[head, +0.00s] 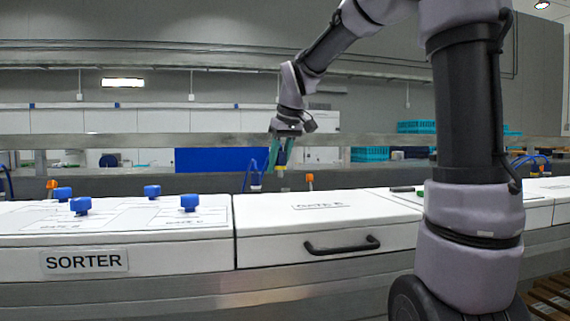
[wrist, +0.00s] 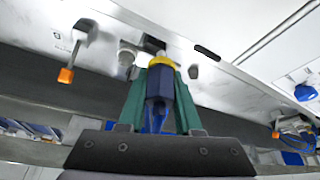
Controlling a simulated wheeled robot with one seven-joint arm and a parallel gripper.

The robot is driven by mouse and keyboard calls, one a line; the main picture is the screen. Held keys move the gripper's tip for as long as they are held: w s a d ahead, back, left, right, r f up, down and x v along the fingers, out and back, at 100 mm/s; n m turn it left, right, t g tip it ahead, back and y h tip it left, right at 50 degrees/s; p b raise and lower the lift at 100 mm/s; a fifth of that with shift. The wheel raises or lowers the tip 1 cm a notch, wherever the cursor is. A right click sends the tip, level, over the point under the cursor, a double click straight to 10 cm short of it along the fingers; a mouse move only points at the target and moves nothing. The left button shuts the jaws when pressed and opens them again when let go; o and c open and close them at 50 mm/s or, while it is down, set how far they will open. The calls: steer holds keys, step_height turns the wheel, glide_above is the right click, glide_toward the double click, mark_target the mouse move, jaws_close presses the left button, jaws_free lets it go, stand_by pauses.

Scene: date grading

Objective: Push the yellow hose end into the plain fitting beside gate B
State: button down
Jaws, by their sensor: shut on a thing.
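My gripper (head: 277,166) hangs above the far edge of the white sorter housing, fingers pointing down. In the wrist view its teal fingers (wrist: 160,100) are shut on the hose end (wrist: 158,82), a dark blue body with a yellow collar. The yellow also shows in the head view (head: 290,145). The gate label (head: 322,206) on the lid is too blurred to read surely.
An orange-tipped valve lever (wrist: 75,48) stands left in the wrist view, and a small dark grey part (wrist: 193,72) is right of the hose end. Several blue knobs (head: 152,191) stand on the sorter top. A black handle (head: 342,245) is on the front.

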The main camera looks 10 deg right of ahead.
steer(key=shift+a, duration=7.65)
steer(key=shift+w, duration=0.1)
steer(key=w+f, duration=0.1)
steer(key=w, duration=0.9)
steer(key=shift+w+f, duration=0.2)
steer(key=shift+f, duration=0.05)
steer(key=shift+f, duration=3)
steer(key=shift+f, duration=0.2)
steer(key=shift+f, duration=0.75)
steer(key=shift+f, duration=0.25)
